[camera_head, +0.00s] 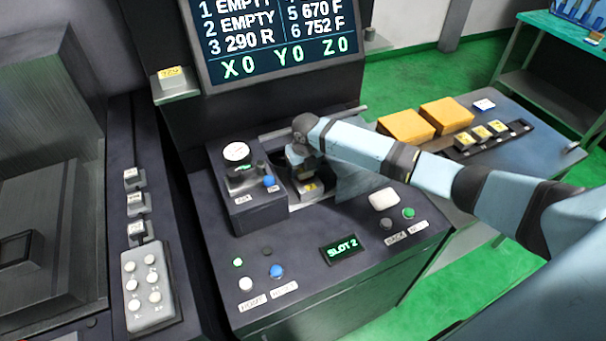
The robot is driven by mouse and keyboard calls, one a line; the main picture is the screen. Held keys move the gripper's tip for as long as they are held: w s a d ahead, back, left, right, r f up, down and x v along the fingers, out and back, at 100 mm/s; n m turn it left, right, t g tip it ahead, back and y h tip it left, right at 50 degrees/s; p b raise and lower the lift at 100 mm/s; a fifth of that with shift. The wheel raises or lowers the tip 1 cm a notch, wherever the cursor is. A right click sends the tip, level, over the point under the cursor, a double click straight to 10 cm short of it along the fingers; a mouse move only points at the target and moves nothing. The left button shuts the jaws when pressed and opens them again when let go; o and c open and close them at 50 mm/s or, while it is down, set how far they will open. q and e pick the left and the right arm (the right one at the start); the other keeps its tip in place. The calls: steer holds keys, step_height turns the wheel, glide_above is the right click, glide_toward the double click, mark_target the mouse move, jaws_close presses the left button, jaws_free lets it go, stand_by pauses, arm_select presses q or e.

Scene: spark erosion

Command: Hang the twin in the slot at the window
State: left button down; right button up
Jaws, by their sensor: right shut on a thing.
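My right arm comes in from the right, and its right gripper (301,164) points down into the open window (303,201) of the dark console. It is shut on a small metal piece with a yellow label (311,187), which sits low in the opening. The jaws and arm hide most of this piece and the slot, so I cannot tell whether it touches the slot. A green display (342,252) on the console reads SLOT 2. The big screen (270,38) lists 1 and 2 as EMPTY. My left gripper is out of view.
A box with a round gauge (236,152) stands close left of the window. A translucent panel (362,183) stands at its right. A dark rack (515,128) with yellow-labelled pieces and two orange blocks (406,126) lie on the right bench. Buttons line the console front.

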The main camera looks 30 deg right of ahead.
steer(key=shift+w+f, duration=0.1)
steer(key=shift+f, duration=0.5)
steer(key=shift+r, duration=0.15)
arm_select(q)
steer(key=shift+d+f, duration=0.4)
arm_select(e)
steer(key=o, duration=1)
steer(key=shift+f, duration=0.2)
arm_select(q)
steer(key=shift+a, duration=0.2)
arm_select(e)
steer(key=shift+r, duration=0.1)
